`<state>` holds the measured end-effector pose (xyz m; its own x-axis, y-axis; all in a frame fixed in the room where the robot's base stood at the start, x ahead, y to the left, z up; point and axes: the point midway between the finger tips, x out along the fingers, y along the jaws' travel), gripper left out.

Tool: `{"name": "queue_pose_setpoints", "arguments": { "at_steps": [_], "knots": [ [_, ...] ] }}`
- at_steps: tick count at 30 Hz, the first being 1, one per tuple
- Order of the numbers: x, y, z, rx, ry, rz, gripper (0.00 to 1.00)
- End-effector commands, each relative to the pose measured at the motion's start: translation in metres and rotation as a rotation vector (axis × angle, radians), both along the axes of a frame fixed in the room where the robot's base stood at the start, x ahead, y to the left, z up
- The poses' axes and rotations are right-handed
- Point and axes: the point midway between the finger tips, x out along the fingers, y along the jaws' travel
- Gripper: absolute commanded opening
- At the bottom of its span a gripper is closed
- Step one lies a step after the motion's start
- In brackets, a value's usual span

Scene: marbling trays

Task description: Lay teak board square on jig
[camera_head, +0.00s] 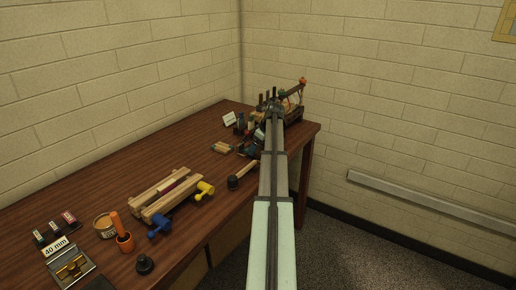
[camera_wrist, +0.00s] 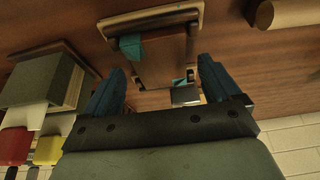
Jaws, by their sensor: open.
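My gripper (camera_wrist: 160,68) is open in the wrist view, with its two blue fingers apart. A reddish-brown wooden piece (camera_wrist: 158,62) with teal patches lies ahead of and between the fingertips. It may be the teak board, but I cannot tell for sure. A pale-edged wooden plate (camera_wrist: 150,20) sits at its far end. In the head view my arm reaches to the table's far right corner and hides much of what is there. I cannot clearly tell which thing is the jig.
On the wooden table (camera_head: 110,170) lie a frame of pale wooden bars (camera_head: 158,188) with blue and yellow handles, an orange pot (camera_head: 125,243), a "40 mm" sign (camera_head: 55,247) and a metal plate with brass parts (camera_head: 72,270). A mallet (camera_head: 242,175) lies beside my arm.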

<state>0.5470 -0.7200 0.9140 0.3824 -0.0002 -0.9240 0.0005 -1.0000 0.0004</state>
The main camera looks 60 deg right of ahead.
Motion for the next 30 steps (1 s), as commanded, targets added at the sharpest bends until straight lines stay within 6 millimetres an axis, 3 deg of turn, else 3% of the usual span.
{"name": "queue_pose_setpoints", "arguments": {
  "at_steps": [16, 22, 30],
  "knots": [
    [-0.035, 0.0, 0.085, -0.002, -0.001, -0.001, 0.91],
    [-0.041, 0.0, 0.1, 0.0, 0.0, 0.0, 0.91],
    [-0.043, 0.0, 0.104, 0.0, 0.0, 0.0, 0.91]
  ]
}}
